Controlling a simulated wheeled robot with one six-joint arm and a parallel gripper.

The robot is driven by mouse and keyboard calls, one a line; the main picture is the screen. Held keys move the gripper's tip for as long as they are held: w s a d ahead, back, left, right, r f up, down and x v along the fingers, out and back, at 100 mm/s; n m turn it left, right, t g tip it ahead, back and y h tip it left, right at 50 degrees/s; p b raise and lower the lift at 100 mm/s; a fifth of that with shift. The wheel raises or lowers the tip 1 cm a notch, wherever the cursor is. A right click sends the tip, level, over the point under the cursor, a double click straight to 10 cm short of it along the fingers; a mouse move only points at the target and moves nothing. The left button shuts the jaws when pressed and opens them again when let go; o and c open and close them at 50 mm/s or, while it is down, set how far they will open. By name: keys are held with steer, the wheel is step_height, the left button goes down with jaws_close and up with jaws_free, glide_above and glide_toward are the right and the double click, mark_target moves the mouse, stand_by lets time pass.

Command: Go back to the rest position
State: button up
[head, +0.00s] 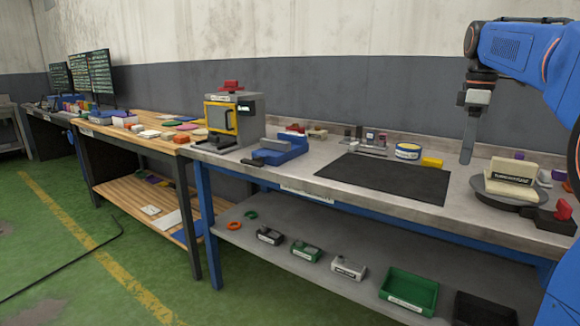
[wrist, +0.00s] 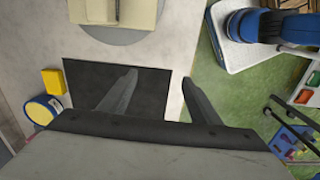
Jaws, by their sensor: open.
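My gripper (head: 467,150) hangs pointing down above the right part of the grey bench (head: 270,190), clear of its top. In the wrist view its two fingers (wrist: 155,92) stand wide apart with nothing between them. The turntable (head: 487,189) is to the right of the gripper in the head view. A cream block with a dark label (head: 510,170) sits on it. The turntable's grey disc (wrist: 120,36) and part of the cream block (wrist: 105,10) show at the top of the wrist view.
A black mat (head: 385,178) lies on the bench, left of the gripper. Behind it are a round blue-and-yellow tin (head: 408,151) and a yellow block (head: 432,162). A blue vise (head: 285,150) and a grey machine (head: 230,118) stand farther left. A red knob (head: 563,209) is at the right front.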

steer(key=s+a+f+m+t, duration=0.1)
steer(key=s+a+f+m, duration=0.2)
steer(key=s+a+f, duration=0.4)
steer(key=s+a+f+m+t, duration=0.1)
steer(key=s+a+f+m, duration=0.25)
steer(key=s, duration=0.55)
steer(key=s+a+f+m+t, duration=0.1)
steer(key=s+a+f+m, duration=0.1)
steer(key=s+f, duration=0.4)
steer(key=s+a+f+m+t, duration=0.1)
steer(key=s+a+f+m, duration=0.1)
steer(key=s+f, duration=0.5)
step_height(320, 180, down, 4)
steer(key=shift+s+a+f+t, duration=0.2)
steer(key=shift+a+t, duration=0.1)
steer(key=shift+a, duration=0.2)
steer(key=shift+m, duration=0.25)
